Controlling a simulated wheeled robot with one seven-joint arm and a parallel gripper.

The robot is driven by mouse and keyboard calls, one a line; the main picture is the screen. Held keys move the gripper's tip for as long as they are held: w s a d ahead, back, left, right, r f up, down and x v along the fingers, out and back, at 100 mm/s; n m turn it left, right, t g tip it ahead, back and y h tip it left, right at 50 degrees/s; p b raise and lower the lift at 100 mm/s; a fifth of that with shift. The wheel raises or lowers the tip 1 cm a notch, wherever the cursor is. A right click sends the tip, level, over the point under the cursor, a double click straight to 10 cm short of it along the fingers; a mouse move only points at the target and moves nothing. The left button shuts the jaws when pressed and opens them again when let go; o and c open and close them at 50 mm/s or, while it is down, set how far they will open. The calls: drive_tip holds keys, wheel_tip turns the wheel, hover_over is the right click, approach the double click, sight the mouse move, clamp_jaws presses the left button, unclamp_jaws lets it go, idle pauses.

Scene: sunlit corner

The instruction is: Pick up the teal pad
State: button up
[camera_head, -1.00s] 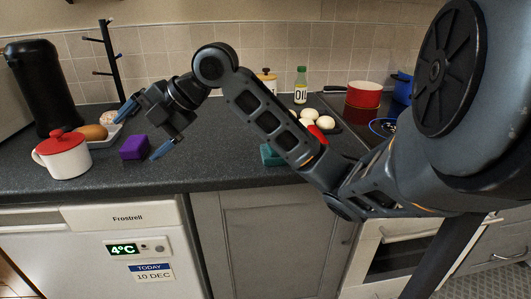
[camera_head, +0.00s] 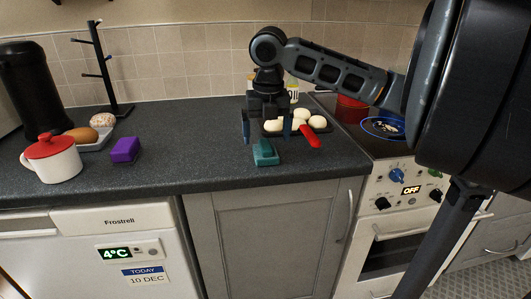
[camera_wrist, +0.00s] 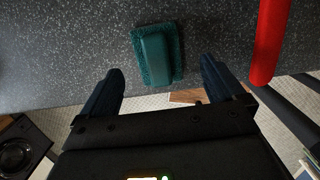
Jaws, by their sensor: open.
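The teal pad (camera_head: 265,152) lies on the dark countertop near its front edge, with a raised grip along its top. It also shows in the wrist view (camera_wrist: 156,54), ahead of and between the fingers. My gripper (camera_head: 266,136) points down above and slightly behind the pad. In the wrist view my gripper (camera_wrist: 160,88) has its two fingers wide apart, with nothing between them. The pad looks apart from both fingers.
A red handle (camera_head: 311,137) sticks out from a dark tray of several white eggs (camera_head: 302,118), close to the right of my gripper. A purple block (camera_head: 125,149), a red-lidded white pot (camera_head: 52,158) and a mug tree (camera_head: 103,70) stand left. The hob with a red pot (camera_head: 351,109) is right.

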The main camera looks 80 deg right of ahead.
sight(265, 144)
drive_tip(key=f, duration=0.4)
drive_tip(key=shift+w+d+f, duration=0.15)
drive_tip(key=shift+w+d, duration=0.05)
drive_tip(key=shift+d, duration=0.05)
drive_tip(key=c, duration=1.1)
drive_tip(key=shift+c, duration=0.2)
